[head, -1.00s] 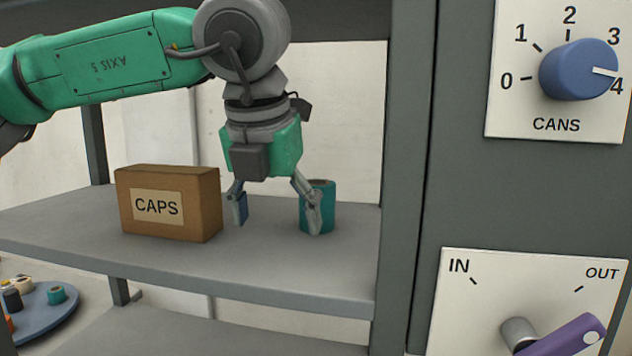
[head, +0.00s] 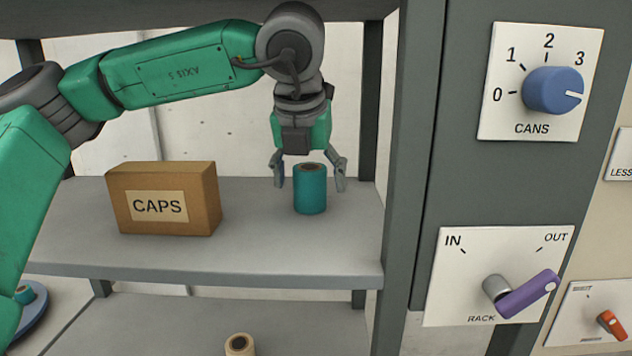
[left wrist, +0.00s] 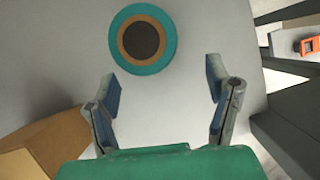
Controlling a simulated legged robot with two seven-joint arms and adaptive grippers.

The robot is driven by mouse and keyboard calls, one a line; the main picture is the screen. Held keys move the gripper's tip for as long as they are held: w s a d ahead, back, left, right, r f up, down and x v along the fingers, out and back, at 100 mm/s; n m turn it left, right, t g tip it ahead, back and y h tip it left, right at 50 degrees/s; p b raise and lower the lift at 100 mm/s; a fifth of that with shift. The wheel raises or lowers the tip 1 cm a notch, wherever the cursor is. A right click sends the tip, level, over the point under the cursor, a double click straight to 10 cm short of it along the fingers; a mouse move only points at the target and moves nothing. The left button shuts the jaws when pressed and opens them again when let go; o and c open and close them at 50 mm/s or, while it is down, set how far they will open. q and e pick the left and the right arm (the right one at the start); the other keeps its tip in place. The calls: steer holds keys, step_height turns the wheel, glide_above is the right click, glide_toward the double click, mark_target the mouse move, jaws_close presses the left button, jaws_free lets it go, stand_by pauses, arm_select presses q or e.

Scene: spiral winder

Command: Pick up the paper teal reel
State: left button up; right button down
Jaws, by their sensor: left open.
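The teal paper reel (head: 310,192) stands upright on the shelf, to the right of the CAPS box. In the left wrist view its round top (left wrist: 153,68), with a tan core ring and dark hole, shows ahead of the fingertips and a little left of the middle between them. My left gripper (head: 309,184) is open and empty, pointing down. In the head view its fingers appear on either side of the reel and behind it. The open fingers also show in the left wrist view (left wrist: 162,78), apart from the reel. My right gripper is not in view.
A brown CAPS box (head: 195,200) stands left of the reel. The grey shelf (head: 250,247) has a post (head: 402,150) at its right, beside panels with a CANS knob (head: 552,90) and a purple RACK lever (head: 527,295). A tan reel (head: 240,345) shows lower down.

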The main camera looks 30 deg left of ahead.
mark_target(305, 166)
arm_select(q)
steer(key=shift+w+a, duration=0.4)
steer(key=shift+a, duration=0.25)
steer(key=shift+w+a+p, duration=0.3)
steer(key=shift+w+a, duration=0.15)
steer(key=shift+w, duration=0.2)
steer(key=shift+w+a+p, duration=0.3)
steer(key=shift+w+a, duration=0.1)
steer(key=shift+w, duration=0.2)
steer(key=x, duration=0.2)
steer(key=shift+w+d+f+p, duration=0.1)
steer(key=shift+d+f+p, duration=0.05)
steer(key=shift+f+p, duration=0.15)
steer(key=shift+w+d+f, duration=0.1)
steer(key=shift+d+f, duration=0.05)
steer(key=shift+d, duration=0.35)
steer(key=shift+a, duration=0.1)
steer(key=c, duration=1.3)
steer(key=shift+a, duration=0.25)
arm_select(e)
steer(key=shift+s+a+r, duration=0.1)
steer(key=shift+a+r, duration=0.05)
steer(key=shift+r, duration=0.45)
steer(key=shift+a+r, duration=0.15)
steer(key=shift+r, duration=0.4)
